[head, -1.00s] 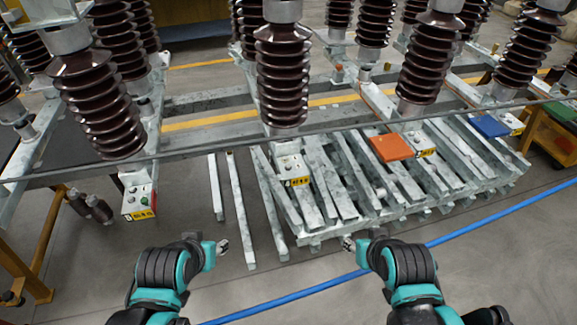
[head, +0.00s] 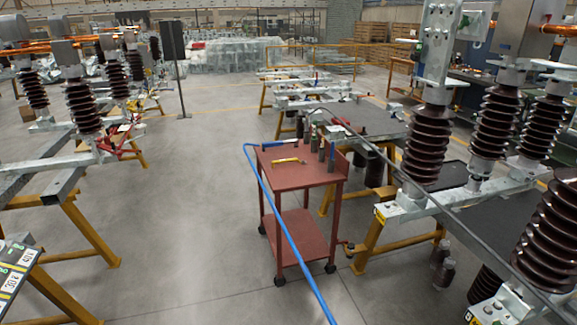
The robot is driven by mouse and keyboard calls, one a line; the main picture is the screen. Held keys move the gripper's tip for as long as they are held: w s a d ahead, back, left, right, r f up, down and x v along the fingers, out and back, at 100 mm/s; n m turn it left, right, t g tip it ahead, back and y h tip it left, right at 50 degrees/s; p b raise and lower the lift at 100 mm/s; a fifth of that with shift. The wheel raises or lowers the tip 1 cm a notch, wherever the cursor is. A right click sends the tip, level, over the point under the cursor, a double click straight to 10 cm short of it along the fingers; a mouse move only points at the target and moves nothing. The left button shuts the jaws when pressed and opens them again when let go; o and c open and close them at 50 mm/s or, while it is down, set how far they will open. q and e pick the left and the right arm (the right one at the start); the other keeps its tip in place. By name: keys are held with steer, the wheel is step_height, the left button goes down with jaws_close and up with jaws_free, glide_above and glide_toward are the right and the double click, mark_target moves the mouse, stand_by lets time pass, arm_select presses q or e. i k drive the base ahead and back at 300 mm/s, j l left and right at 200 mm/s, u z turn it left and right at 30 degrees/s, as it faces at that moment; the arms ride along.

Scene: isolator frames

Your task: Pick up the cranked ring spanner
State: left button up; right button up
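A red two-shelf trolley (head: 265,180) stands on the floor near the middle of the head view. Several dark upright cylinders (head: 322,151) stand towards the shelf's right side. The tools are too small for me to tell whether one is the cranked ring spanner. Neither of my grippers is in view.
A blue hose (head: 283,227) runs past the trolley's front. Frames with brown insulators (head: 493,125) on yellow trestles (head: 367,240) stand close to the right; another frame (head: 60,165) is at left. The grey floor (head: 185,215) left of the trolley is clear.

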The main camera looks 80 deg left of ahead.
mark_target(295, 159)
steer(key=u, duration=2.8)
steer(key=i+j+z, duration=0.5)
steer(key=i+j, duration=0.5)
steer(key=i, duration=0.45)
steer(key=i+j+z, duration=0.5)
steer(key=i+j, duration=0.75)
steer(key=j, duration=0.25)
